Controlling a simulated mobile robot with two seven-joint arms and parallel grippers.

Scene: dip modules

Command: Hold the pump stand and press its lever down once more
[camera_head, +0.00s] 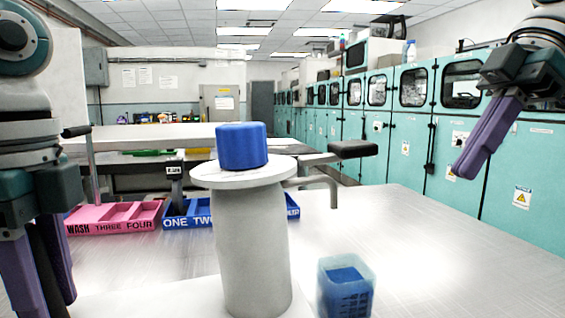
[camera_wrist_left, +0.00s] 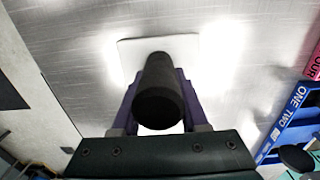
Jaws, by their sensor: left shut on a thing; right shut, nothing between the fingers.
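The pump stand (camera_head: 252,240) is a pale grey column with a round white plate and a blue cylinder (camera_head: 242,146) on top. Its lever (camera_head: 354,149) sticks out to the right with a dark pad at its end. My left gripper (camera_head: 42,265) is low at the left, shut on a black upright grip (camera_wrist_left: 160,95) above a white plate (camera_wrist_left: 190,50) in the left wrist view. Whether that plate belongs to the stand is not clear. My right gripper (camera_head: 488,136) is shut and empty, raised to the right of the lever and apart from it.
A translucent blue cup (camera_head: 345,290) stands right of the column. Behind are a pink tray (camera_head: 115,226) marked WASH THREE FOUR and a blue tray (camera_head: 190,220) marked ONE TWO. The metal table (camera_head: 430,245) is clear at right. Teal cabinets (camera_head: 410,135) line the back right.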

